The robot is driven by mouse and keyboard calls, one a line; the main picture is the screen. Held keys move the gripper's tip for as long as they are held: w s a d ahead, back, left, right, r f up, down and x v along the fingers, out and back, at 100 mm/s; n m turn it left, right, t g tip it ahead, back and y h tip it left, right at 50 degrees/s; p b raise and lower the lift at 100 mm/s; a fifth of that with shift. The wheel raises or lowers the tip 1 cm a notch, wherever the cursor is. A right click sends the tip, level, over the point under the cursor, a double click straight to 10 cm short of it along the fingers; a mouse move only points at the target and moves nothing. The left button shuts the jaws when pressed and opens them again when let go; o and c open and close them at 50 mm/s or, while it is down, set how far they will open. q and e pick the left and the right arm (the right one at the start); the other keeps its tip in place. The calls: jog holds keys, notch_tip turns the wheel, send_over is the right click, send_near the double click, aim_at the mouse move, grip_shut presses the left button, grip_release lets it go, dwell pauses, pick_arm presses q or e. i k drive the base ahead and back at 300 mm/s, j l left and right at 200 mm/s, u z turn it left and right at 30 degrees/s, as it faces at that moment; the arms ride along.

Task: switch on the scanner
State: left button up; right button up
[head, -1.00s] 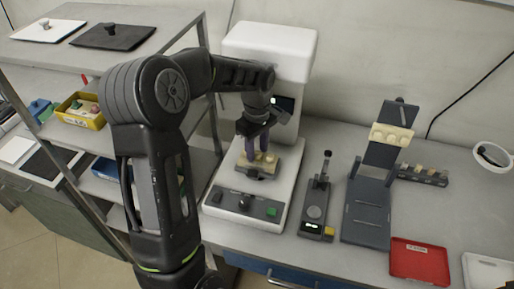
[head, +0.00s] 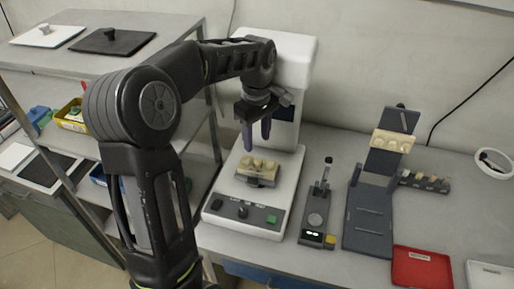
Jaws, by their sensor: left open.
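The scanner (head: 228,219) is a tall white machine on the bench. A dark control strip on its front carries a knob (head: 242,212), a green button (head: 271,219) and a dark button (head: 217,204). A beige block with rounded bumps (head: 262,166) sits on a small holder on the scanner's bed. My left gripper (head: 257,138) is open and empty, pointing down a little above the block and apart from it. My arm and gripper hide part of the scanner's upper column. My right gripper is out of view.
Right of the scanner stand a small device with a lit display (head: 312,237) and a dark stand holding another beige block (head: 393,141). A red tray (head: 421,267) lies at the front right. A metal shelf (head: 190,22) with lids and a yellow bin (head: 70,119) is at left.

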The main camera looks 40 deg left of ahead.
aim_at(216, 204)
jog(key=k, duration=1)
